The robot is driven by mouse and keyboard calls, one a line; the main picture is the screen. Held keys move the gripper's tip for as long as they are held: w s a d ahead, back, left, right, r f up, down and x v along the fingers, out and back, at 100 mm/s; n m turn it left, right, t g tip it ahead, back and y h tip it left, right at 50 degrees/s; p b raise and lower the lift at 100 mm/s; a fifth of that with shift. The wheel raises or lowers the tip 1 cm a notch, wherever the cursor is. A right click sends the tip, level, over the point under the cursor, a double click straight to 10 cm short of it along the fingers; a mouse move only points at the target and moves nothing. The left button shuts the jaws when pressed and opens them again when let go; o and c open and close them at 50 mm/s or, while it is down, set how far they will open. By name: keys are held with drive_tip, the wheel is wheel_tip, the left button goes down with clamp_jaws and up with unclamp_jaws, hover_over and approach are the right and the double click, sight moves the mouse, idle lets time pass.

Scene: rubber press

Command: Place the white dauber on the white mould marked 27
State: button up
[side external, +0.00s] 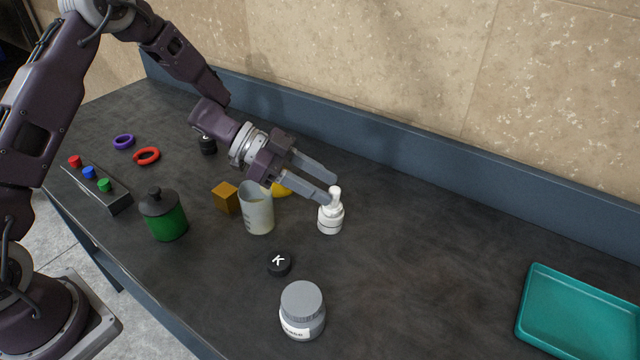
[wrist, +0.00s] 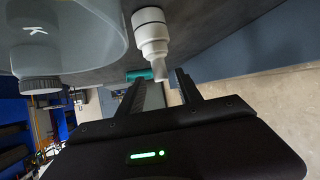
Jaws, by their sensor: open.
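The white dauber (side external: 335,194) stands upright near the middle of the bench, with a narrow stem above a wider round base. In the wrist view the dauber (wrist: 153,46) appears upside down. A white disc-like part (side external: 330,227) is directly under its body. I cannot tell whether this is the white mould or part of the dauber, and no 27 is readable. My gripper (side external: 331,189) is open, its fingertips at the height of the stem. In the wrist view the stem's end shows between the fingertips (wrist: 157,82), with no grip on it.
A translucent beaker (side external: 257,212) stands left of the dauber, with a yellow object behind it. A black disc marked K (side external: 279,263) and a grey-lidded jar (side external: 302,314) stand in front. A teal tray (side external: 580,315) is far right; the bench between is clear.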

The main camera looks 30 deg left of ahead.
drive_tip(key=v, duration=1.2)
drive_tip(key=w+a+r+n+t+y, duration=0.2)
drive_tip(key=w+r+t+y, duration=0.15)
drive_tip(key=r, duration=0.25)
drive_tip(key=w+a+r+n+t+y, duration=0.1)
drive_tip(key=w+r+n+t+y, duration=0.1)
drive_tip(key=r+t+y, duration=0.3)
drive_tip(key=s+a+r+n+y, duration=0.3)
drive_tip(key=r, duration=0.2)
drive_tip(key=s+a+n+g+y, duration=0.1)
drive_tip(key=s+n+g+y, duration=0.4)
drive_tip(key=s, duration=1.1)
drive_tip(key=s+d+f+g+h, duration=0.1)
drive_tip(key=s+d+f+h, duration=0.1)
drive_tip(key=s, duration=0.4)
drive_tip(key=s+d+f+n+g+h, duration=0.1)
drive_tip(key=s+d+f+h, duration=0.2)
drive_tip(key=s, duration=0.4)
drive_tip(key=shift+d+n, duration=0.3)
drive_tip(key=shift+d, duration=0.4)
drive_tip(key=shift+s+g, duration=0.1)
drive_tip(key=shift+g, duration=0.15)
